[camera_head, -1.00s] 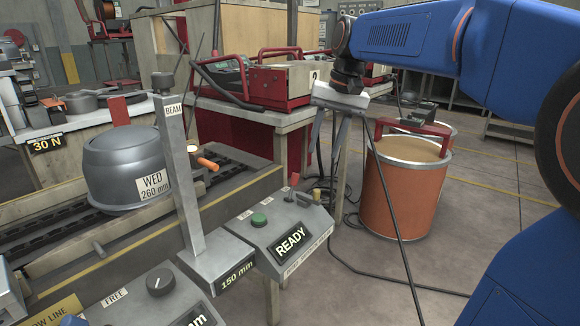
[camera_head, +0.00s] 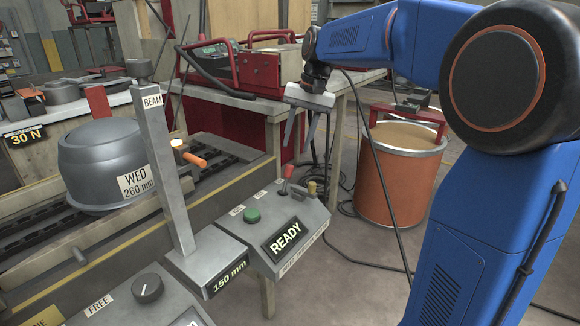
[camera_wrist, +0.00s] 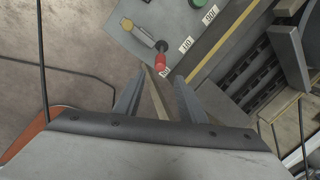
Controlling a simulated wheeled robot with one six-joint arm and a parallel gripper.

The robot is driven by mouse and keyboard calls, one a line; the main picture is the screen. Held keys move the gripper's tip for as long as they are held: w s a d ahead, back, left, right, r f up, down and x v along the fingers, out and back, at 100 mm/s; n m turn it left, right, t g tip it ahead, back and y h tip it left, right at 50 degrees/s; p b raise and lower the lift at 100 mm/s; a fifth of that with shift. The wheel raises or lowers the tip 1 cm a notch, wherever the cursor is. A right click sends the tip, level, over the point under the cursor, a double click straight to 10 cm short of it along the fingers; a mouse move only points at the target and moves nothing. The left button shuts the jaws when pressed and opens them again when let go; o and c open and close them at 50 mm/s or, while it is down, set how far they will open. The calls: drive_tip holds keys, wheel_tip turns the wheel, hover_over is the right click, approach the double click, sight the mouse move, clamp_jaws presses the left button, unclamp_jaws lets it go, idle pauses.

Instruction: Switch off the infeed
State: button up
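The control box (camera_head: 285,232) has a sloped grey top with a lit READY display (camera_head: 286,238) and a green button (camera_head: 252,215). A red-tipped toggle lever (camera_head: 287,173) stands at its far edge, beside a small yellow knob (camera_head: 311,187). In the wrist view the red lever (camera_wrist: 160,62) shows just beyond my fingertips, with the yellow knob (camera_wrist: 127,24) to its upper left. My gripper (camera_head: 298,150) is open and empty, pointing down, above and beyond the box, apart from the lever. In the wrist view my gripper's fingers (camera_wrist: 160,80) stand spread.
A grey upright post marked BEAM (camera_head: 165,170) stands left of the box on a 150 mm base. A grey pot marked WED 260 mm (camera_head: 95,165) sits on the conveyor behind. An orange drum (camera_head: 395,190) stands at the right, with cables hanging near it.

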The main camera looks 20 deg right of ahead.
sight(290, 166)
drive_tip(key=x, duration=0.9)
drive_tip(key=shift+f, duration=0.1)
clamp_jaws()
